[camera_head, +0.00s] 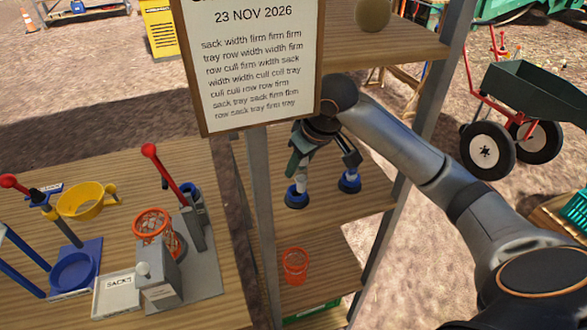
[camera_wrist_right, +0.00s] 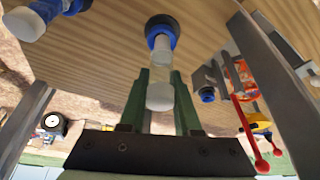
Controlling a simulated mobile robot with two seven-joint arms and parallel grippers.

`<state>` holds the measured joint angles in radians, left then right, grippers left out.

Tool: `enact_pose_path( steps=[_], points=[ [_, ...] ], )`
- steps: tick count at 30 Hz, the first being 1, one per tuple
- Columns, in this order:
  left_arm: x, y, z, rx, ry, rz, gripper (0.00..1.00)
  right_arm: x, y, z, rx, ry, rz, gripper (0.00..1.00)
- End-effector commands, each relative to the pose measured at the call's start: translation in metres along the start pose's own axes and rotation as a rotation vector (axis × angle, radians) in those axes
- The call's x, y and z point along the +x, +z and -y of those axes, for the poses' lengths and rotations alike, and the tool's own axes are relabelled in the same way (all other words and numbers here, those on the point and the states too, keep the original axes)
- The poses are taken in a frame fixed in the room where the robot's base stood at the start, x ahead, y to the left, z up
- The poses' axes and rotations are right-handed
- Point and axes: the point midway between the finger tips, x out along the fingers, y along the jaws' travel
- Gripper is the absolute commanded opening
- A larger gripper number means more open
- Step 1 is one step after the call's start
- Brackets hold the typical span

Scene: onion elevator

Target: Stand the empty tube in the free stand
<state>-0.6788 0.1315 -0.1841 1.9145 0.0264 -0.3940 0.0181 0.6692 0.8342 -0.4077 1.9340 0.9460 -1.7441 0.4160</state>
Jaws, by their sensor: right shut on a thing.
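My right gripper (camera_head: 299,163) is over the middle shelf in the head view. In the right wrist view its green fingers (camera_wrist_right: 160,82) are shut on a pale, translucent tube (camera_wrist_right: 161,97). The tube's far end meets or lines up with a round blue-and-black stand (camera_wrist_right: 157,25); I cannot tell whether it is seated. In the head view this stand (camera_head: 297,196) is on the shelf below the gripper. A second blue stand (camera_head: 350,183) is to its right with another tube (camera_head: 351,160) upright in it. That tube also shows at upper left in the wrist view (camera_wrist_right: 22,23).
A notice board (camera_head: 250,75) hangs at the shelf front, close to the gripper. An orange net basket (camera_head: 295,265) is on the lower shelf (camera_head: 335,268). Shelf posts flank the arm.

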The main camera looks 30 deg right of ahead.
Motion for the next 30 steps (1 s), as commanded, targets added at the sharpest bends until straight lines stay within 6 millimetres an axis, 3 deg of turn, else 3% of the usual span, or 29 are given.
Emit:
enact_pose_path(
  steps=[5, 15, 29, 30],
  points=[
    [-0.002, -0.002, 0.000, 0.000, 0.000, 0.000, 0.50, 0.006, -0.013, 0.001, -0.002, 0.000, 0.001, 0.00],
    [-0.004, -0.004, 0.000, 0.000, 0.000, 0.000, 0.50, 0.038, 0.001, 0.000, 0.000, 0.001, 0.003, 0.00],
    [-0.003, -0.003, 0.000, 0.000, 0.000, 0.001, 0.50, 0.045, 0.003, 0.000, 0.000, 0.000, 0.001, 0.00],
    [-0.003, -0.003, 0.000, 0.000, 0.000, 0.001, 0.50, 0.045, 0.003, 0.000, 0.000, 0.000, 0.000, 0.34]
  ],
)
